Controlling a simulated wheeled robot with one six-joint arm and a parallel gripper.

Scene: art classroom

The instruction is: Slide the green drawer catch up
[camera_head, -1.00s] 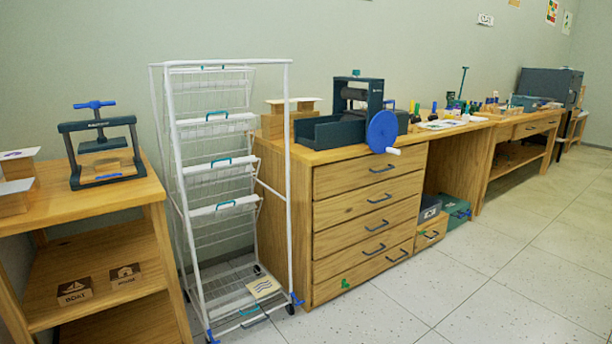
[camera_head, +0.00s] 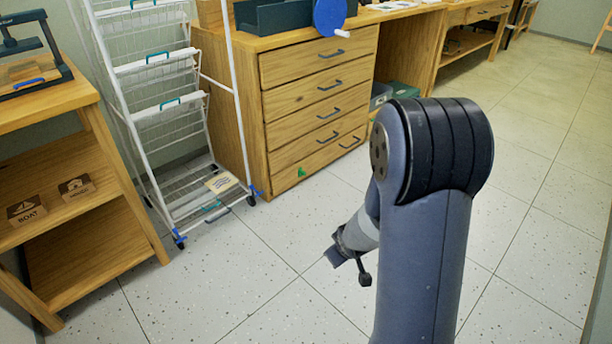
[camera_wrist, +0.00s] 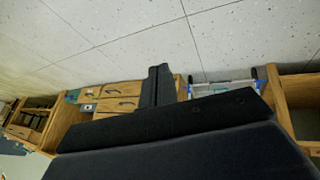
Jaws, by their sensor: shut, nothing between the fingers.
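The green drawer catch (camera_head: 301,172) is a small green piece low on the left part of the bottom drawer of the wooden drawer chest (camera_head: 257,151) in the head view. My gripper (camera_head: 333,256) is low over the floor, in front of the chest and apart from it, to the lower right of the catch. In the wrist view my gripper's dark fingers (camera_wrist: 158,72) are together with nothing between them. The fingers cover part of the drawer fronts (camera_wrist: 113,104) there, and I cannot make out the catch in that view.
A white wire drying rack (camera_head: 168,150) on casters stands left of the chest. A wooden shelf unit (camera_head: 85,190) with two labelled blocks is at the far left. The speckled floor (camera_head: 250,270) in front of the chest is clear.

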